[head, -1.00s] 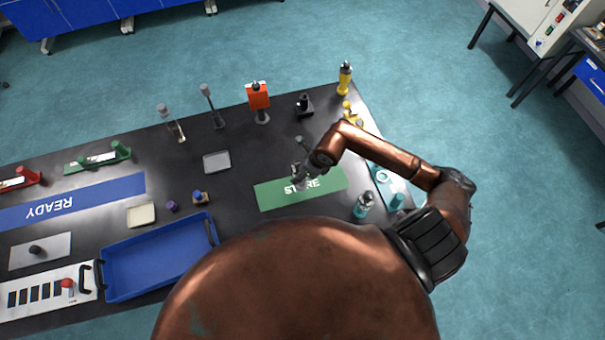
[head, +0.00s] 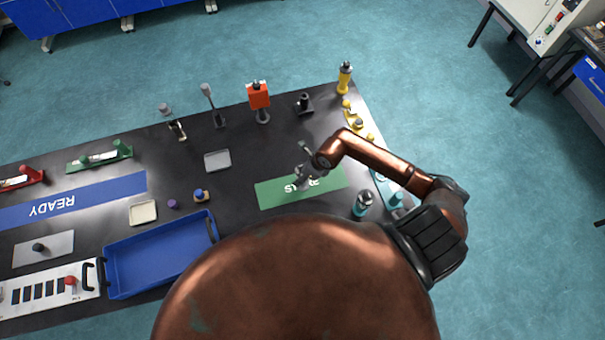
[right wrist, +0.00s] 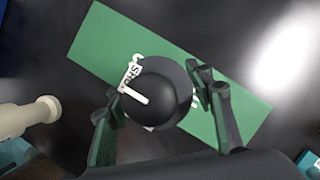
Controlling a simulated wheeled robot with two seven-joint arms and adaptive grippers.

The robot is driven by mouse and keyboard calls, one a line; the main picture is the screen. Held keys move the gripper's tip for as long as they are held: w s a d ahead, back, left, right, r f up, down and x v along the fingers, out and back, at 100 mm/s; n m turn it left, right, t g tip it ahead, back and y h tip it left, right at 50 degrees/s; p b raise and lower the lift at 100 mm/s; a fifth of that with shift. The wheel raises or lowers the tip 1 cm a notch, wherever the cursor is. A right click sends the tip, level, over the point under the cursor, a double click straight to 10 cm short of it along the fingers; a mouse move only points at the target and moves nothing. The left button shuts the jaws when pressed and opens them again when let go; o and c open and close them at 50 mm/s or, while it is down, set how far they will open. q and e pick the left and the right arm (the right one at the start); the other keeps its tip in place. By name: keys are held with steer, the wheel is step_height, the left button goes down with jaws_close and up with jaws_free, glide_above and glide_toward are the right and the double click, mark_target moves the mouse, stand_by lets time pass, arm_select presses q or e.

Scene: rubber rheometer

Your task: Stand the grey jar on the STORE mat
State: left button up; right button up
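The green STORE mat (head: 330,183) lies on the black table, and it also shows in the right wrist view (right wrist: 100,40). My right gripper (head: 302,176) is over the mat's middle. In the right wrist view its two fingers (right wrist: 160,98) are on either side of a dark grey round-topped jar (right wrist: 160,90) and appear to touch it. The jar looks upright and covers part of the white lettering. Its base is hidden, so I cannot tell whether it rests on the mat or is just above it. My left gripper is not in view.
A teal-and-grey bottle (head: 362,203) stands right of the mat, and yellow items (head: 357,122) are at the table's right edge. The table behind the mat is fairly clear.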

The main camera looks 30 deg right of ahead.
steer(key=shift+o, duration=0.9)
steer(key=shift+r, duration=0.15)
steer(key=b+v, duration=0.1)
steer(key=v, duration=1.1)
